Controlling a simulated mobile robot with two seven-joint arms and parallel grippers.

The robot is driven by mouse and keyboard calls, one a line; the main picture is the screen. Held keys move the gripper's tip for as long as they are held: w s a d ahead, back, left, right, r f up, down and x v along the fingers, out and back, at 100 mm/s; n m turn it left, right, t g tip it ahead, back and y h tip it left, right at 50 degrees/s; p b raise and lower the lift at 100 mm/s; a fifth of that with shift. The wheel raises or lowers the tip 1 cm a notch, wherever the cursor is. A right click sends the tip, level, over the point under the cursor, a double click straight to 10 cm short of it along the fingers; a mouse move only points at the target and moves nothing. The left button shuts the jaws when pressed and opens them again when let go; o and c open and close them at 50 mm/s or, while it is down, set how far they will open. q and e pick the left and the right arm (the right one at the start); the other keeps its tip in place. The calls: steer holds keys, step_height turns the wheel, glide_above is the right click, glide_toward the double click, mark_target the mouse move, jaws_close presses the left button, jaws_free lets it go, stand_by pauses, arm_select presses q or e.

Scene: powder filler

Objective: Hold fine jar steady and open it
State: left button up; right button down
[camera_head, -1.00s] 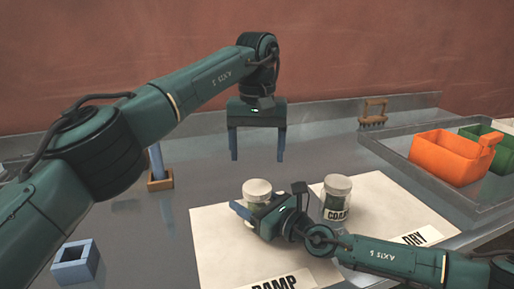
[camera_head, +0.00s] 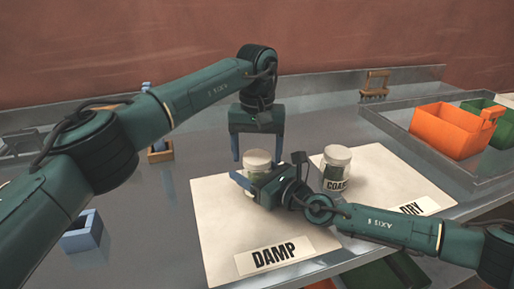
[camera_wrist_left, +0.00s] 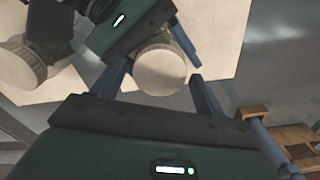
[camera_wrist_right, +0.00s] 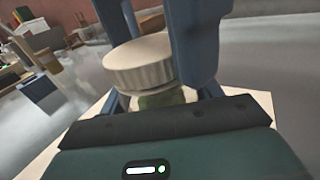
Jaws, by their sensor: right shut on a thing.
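The fine jar (camera_head: 257,160), with a pale ribbed lid (camera_wrist_right: 138,62), stands on the DAMP mat; its label is hidden. My right gripper (camera_head: 250,185) is shut on the jar's body below the lid. My left gripper (camera_head: 257,160) points down from above, its open fingers on either side of the lid. In the left wrist view the lid (camera_wrist_left: 159,66) shows between the open fingers, with a gap visible at the right finger. The lid is on the jar.
The coarse jar (camera_head: 337,168) stands close to the right, near the DRY label (camera_head: 412,208). The DAMP mat (camera_head: 225,235) has bare room in front. A tray (camera_head: 400,150) with orange (camera_head: 450,130) and green bins is at right. A blue square holder (camera_head: 82,232) stands at left.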

arm_select(q)
steer(key=c, duration=0.9)
steer(key=n, duration=0.3)
steer(key=shift+n, duration=0.3)
steer(key=n, duration=1.1)
steer(key=shift+r, duration=0.1)
steer(key=n, duration=3.4)
steer(key=shift+r, duration=0.1)
steer(key=n, duration=0.5)
